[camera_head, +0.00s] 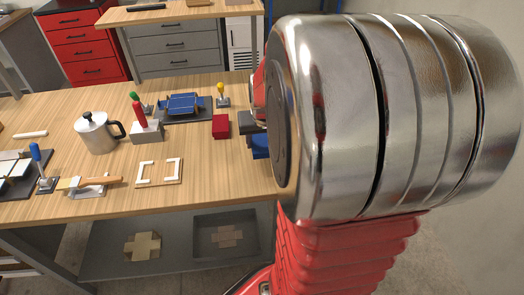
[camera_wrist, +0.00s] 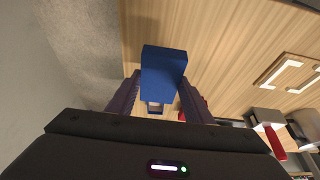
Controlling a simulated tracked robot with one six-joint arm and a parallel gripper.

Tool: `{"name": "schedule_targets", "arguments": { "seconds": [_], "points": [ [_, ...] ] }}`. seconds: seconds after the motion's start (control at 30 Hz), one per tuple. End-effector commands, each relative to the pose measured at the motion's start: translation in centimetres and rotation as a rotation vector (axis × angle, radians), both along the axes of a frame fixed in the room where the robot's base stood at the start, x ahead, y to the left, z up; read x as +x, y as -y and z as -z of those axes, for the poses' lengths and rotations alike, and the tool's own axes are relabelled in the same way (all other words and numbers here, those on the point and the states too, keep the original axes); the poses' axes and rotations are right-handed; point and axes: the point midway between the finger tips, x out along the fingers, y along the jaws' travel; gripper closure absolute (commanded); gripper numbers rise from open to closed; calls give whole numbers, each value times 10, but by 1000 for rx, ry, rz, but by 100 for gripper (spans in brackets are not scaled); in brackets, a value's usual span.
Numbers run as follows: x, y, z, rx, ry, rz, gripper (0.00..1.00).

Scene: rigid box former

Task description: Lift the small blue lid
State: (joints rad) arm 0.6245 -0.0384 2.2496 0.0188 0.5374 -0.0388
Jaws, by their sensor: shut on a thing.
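The small blue lid (camera_wrist: 165,65) is between the two fingers of my gripper (camera_wrist: 158,88) in the wrist view, with a finger on each side. My gripper is shut on it. In the head view the blue lid (camera_head: 260,146) shows just left of my big metal arm joint, over the right part of the bench; my arm hides most of it and most of the gripper. I cannot tell how high it is above the bench top.
The wooden bench (camera_head: 200,185) bears a small red box (camera_head: 220,126), a blue folded piece (camera_head: 184,104) on a dark base, a grey block with a red handle (camera_head: 146,128), a metal pot (camera_head: 97,133) and a white-cornered board (camera_head: 158,172). Bare wood lies in front of the red box.

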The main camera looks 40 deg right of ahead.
Motion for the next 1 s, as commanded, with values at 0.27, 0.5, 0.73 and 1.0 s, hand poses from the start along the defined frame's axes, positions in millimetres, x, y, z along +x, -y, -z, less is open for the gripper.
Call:
{"name": "schedule_targets", "arguments": {
  "seconds": [0.27,0.5,0.73,1.0],
  "points": [
    [0,0,-20,0,0,0,75],
    [0,0,-20,1,-1,0,75],
    [0,0,-20,0,0,-1,75],
    [-4,5,-17,1,-1,13,75]
  ]
}}
